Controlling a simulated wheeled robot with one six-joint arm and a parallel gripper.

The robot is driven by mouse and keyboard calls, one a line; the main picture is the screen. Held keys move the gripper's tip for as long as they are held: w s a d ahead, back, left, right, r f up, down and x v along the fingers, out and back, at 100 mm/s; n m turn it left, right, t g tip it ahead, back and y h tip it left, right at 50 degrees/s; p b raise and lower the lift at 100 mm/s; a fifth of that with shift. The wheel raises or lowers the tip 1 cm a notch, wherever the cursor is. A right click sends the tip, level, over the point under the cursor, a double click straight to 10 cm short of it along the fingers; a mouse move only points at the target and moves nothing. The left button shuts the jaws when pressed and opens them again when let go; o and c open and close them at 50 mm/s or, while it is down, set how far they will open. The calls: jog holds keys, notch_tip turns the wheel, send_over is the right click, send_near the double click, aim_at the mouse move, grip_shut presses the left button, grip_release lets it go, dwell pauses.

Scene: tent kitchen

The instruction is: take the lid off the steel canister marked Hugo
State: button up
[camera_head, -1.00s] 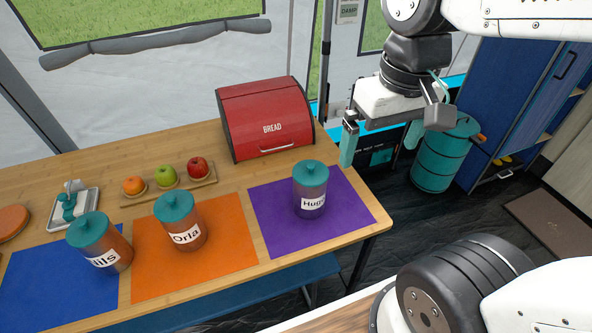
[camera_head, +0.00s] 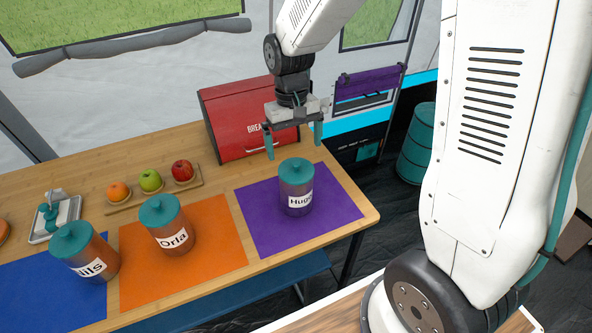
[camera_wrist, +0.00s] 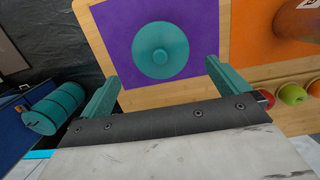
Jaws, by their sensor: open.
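The steel canister marked Hugo (camera_head: 298,199) stands upright on the purple mat (camera_head: 255,215). Its round teal lid (camera_head: 297,170) with a small knob is on it. My gripper (camera_head: 294,150) is open and empty, pointing down above and a little behind the canister. In the wrist view the lid (camera_wrist: 160,50) shows from above, just past the open fingertips (camera_wrist: 160,82) and centred between them. It appears apart from the fingers. The name label is hidden from the wrist view.
The canisters marked Orla (camera_head: 172,240) and Nils (camera_head: 92,265) stand to the left on orange and blue mats. A red bread box (camera_head: 232,125) is close behind my gripper. Apple and orange fruits (camera_head: 150,181) sit on a wooden tray (camera_head: 120,207).

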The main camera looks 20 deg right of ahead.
aim_at(296, 162)
jog(key=f, duration=0.3)
jog(key=s+f, duration=0.1)
jog(key=f, duration=0.1)
jog(key=shift+f, duration=0.35)
jog(key=c, duration=1.2)
